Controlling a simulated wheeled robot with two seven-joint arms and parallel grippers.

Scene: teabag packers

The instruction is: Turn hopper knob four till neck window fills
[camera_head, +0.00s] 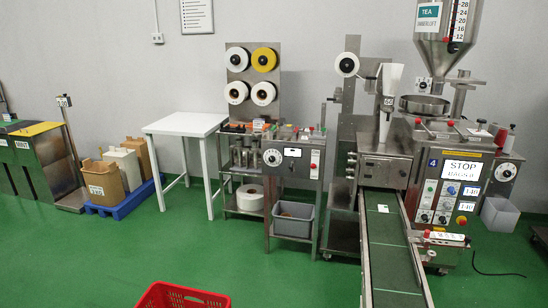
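A steel hopper (446,22) with a "TEA" label and a number scale from 28 down to 12 stands at the upper right, its top cut off by the frame. A small round dial (423,85) sits by its neck. I cannot tell a window in the neck or its fill. Below is a packing machine with a blue "4" plate (433,162), a "STOP" screen (463,170) and a control panel (437,200) with several small knobs. Neither of my grippers is in view.
A conveyor (392,250) runs from the machine toward me, with a small white packet (383,208) on it. A red basket (182,296) is on the floor at the bottom. A white table (187,124) stands left of a reel stand (252,90). Green floor in front is mostly clear.

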